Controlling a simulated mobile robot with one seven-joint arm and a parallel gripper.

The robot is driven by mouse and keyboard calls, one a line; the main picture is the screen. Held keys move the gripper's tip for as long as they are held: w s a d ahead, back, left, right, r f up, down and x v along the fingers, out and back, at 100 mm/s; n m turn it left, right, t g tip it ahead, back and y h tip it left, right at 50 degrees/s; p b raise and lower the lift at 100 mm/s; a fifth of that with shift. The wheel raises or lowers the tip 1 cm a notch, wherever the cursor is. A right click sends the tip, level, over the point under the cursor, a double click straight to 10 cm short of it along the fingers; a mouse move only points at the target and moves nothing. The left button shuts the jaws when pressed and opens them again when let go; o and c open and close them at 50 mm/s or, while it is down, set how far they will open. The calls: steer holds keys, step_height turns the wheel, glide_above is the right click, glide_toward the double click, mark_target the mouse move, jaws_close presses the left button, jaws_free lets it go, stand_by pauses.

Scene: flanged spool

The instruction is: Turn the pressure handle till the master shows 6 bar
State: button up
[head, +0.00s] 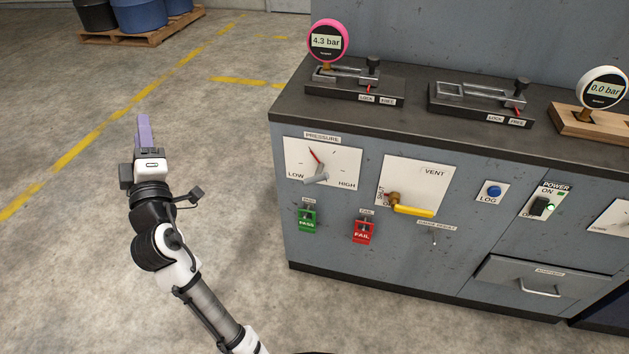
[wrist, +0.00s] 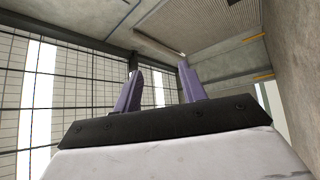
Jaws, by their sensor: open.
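The pressure handle (head: 316,179) is a grey lever on a white dial plate marked LOW and HIGH, at the left of the cabinet front. A red pointer on the plate points up and to the left. The pink-rimmed gauge (head: 327,42) on the left stand reads 4.3 bar. The white gauge (head: 602,88) at the far right reads 0.0 bar; I cannot tell from labels which is the master. My gripper (head: 142,126) is raised over the floor left of the cabinet, apart from it. In the wrist view its purple fingers (wrist: 160,92) are spread and empty.
The yellow vent handle (head: 414,211) lies right of the pressure plate. A blue LOG button (head: 494,192) and power switch (head: 541,206) are farther right. The floor between my arm and the cabinet is clear.

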steer(key=w+d+f+g+h, duration=0.1)
steer(key=w+d+f+h, duration=0.2)
steer(key=d+f+h, duration=0.4)
steer(key=w+d+f+g+h, duration=0.1)
steer(key=w+d+f+h, duration=0.2)
steer(key=d+f, duration=0.35)
steer(key=n+g+h+b, duration=0.1)
steer(key=g+h, duration=0.3)
steer(key=h, duration=0.4)
glide_toward(318, 180)
steer(key=p+x, duration=0.1)
steer(key=x, duration=1)
steer(key=shift+w+a+f, duration=0.1)
steer(key=shift+w+a, duration=0.05)
steer(key=shift+a, duration=0.05)
jaws_close()
steer(key=shift+m+p, duration=0.3)
steer(key=shift+m, duration=0.1)
